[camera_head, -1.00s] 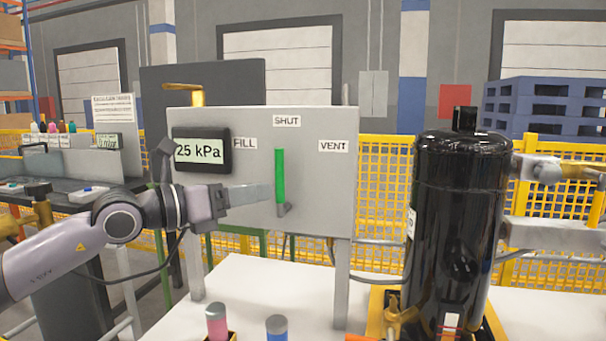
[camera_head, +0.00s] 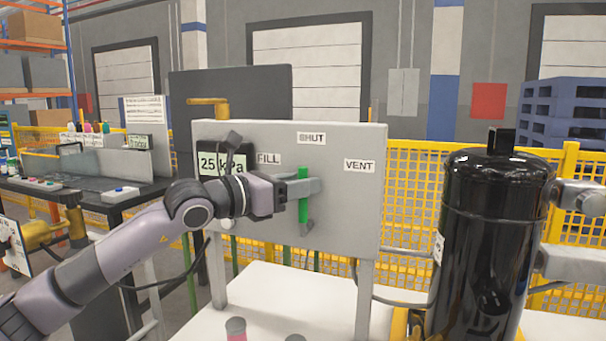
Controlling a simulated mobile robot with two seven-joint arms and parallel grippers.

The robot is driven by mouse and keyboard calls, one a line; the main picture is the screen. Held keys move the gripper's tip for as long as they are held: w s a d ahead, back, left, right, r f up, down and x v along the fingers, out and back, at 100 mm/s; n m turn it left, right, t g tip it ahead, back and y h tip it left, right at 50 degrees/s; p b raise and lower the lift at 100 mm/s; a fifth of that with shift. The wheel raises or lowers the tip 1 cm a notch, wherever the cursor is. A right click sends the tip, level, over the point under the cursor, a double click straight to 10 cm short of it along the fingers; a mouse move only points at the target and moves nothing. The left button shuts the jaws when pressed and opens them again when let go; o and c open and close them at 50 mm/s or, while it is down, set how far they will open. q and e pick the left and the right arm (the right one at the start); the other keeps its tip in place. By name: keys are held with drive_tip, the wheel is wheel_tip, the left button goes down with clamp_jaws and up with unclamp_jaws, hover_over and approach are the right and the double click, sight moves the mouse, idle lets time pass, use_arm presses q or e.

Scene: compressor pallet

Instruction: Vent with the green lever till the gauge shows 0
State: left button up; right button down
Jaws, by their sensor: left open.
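The green lever (camera_head: 303,205) stands upright on the grey panel (camera_head: 345,215), under the SHUT label (camera_head: 311,138). FILL (camera_head: 269,159) is to its left and VENT (camera_head: 360,165) to its right. The gauge (camera_head: 212,161) reads 25 kPa, with my arm and cable covering part of it. My left gripper (camera_head: 309,187) is open at the lever's upper part. A grey finger reaches past the lever and seems to lie behind it; I cannot tell whether it touches. My right gripper is not in view.
A black cylindrical tank (camera_head: 490,245) with grey metal fittings stands right of the panel. A white tabletop (camera_head: 285,290) lies below, with a pink-and-grey bottle (camera_head: 236,328) at the front. A yellow mesh fence (camera_head: 415,195) runs behind. Space before the panel's right half is clear.

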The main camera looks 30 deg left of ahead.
use_arm(q)
drive_tip(key=shift+w+d, duration=0.2)
drive_tip(key=shift+w, duration=0.3)
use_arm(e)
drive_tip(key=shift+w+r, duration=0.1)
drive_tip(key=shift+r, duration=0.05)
